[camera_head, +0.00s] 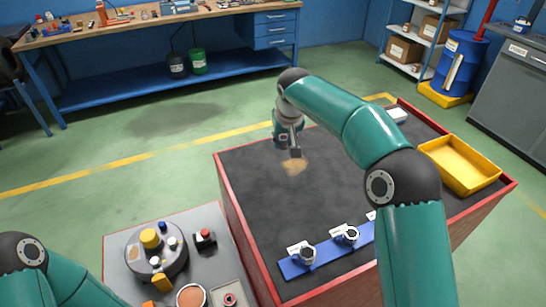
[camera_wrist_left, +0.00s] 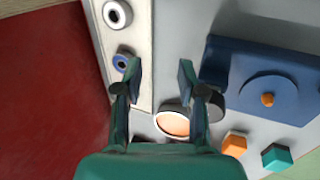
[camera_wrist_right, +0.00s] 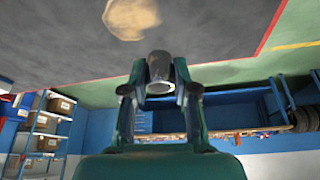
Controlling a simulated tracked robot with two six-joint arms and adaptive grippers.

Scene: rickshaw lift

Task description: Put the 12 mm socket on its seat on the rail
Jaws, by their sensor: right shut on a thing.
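My right gripper (camera_head: 294,147) is shut on a steel socket (camera_wrist_right: 160,72) above the far left part of the dark worktop. The right wrist view shows the socket between the fingertips (camera_wrist_right: 160,88), its open end showing; its size cannot be read. The blue rail (camera_head: 328,254) lies at the worktop's near edge. Two ring-shaped pieces stand on it, one left (camera_head: 308,256) and one further right (camera_head: 351,236), each with a white label. My right arm hides the rail's right part. My left gripper (camera_wrist_left: 158,78) is open and empty in the left wrist view.
A tan patch (camera_head: 295,166) marks the worktop below the right gripper. A yellow tray (camera_head: 460,165) stands at the worktop's right side. A grey side table (camera_head: 120,238) at lower left carries a round turntable (camera_head: 157,262) and a red button (camera_head: 204,236). The worktop's middle is clear.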

